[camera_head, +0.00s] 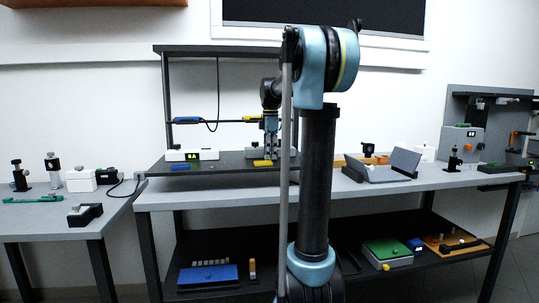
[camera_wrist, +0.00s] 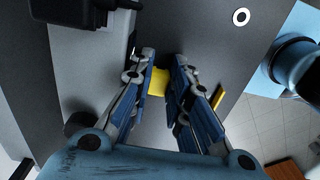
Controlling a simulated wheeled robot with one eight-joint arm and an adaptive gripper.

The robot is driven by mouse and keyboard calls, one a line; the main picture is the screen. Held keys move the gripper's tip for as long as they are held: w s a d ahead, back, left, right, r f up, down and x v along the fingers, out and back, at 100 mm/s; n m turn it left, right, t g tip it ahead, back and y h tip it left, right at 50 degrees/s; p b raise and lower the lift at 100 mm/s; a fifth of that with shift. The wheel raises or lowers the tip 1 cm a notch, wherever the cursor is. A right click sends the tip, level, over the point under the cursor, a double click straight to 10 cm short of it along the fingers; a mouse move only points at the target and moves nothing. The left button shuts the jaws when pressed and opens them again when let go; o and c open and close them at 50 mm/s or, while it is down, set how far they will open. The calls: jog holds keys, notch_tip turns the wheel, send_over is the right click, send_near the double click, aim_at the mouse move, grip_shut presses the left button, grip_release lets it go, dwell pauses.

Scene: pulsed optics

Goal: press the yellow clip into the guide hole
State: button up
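My gripper (camera_head: 270,157) points down above the dark raised board. In the wrist view its fingers (camera_wrist: 164,55) stand apart, with a gap between the tips. A yellow piece (camera_wrist: 157,82) shows between the fingers, partly covered by them; I see no firm grip on it. In the head view a flat yellow piece (camera_head: 262,163) lies at board level just below the fingertips. I cannot tell which is the clip. The guide hole cannot be made out for certain.
A blue flat piece (camera_head: 180,167) and a white box with a green display (camera_head: 195,155) are left on the board (camera_head: 225,166). A blue part (camera_head: 187,120) hangs on the rod by the frame post. A white ring (camera_wrist: 241,17) shows on the dark surface in the wrist view.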

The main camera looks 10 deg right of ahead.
jog(key=o, duration=0.5)
jog(key=shift+w, duration=0.1)
notch_tip(320, 180, up, 16)
dwell(0.9)
jog(key=shift+f, duration=0.15)
jog(key=s+f+m+t, duration=0.1)
jog(key=s+f+m, duration=0.8)
jog(key=s+f, duration=0.8)
jog(key=s+f+m+t, duration=0.1)
jog(key=s+f+m, duration=0.7)
jog(key=s+f, duration=1)
notch_tip(320, 180, down, 7)
jog(key=shift+r+m, duration=0.1)
jog(key=shift+m, duration=0.3)
